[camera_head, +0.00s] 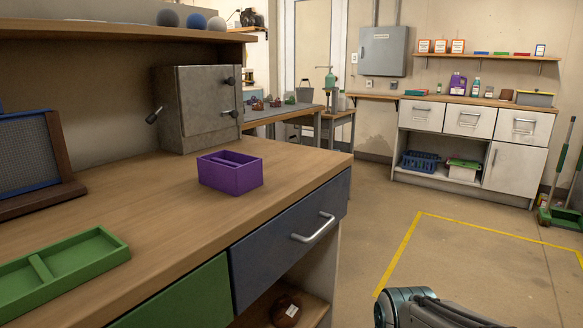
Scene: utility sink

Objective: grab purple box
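The purple box (231,173) sits on the wooden counter (165,205) near its right front corner. It is small and open-topped, with a divider inside. Nothing is touching it. Part of my arm shows at the bottom right, low over the floor and well to the right of the counter. The fingertips of my gripper cannot be made out there.
A grey metal cabinet (196,108) stands behind the box. A green divided tray (62,262) lies at the front left, below a framed mesh panel (32,160). A blue drawer (290,238) with a handle is under the counter edge. The counter around the box is clear.

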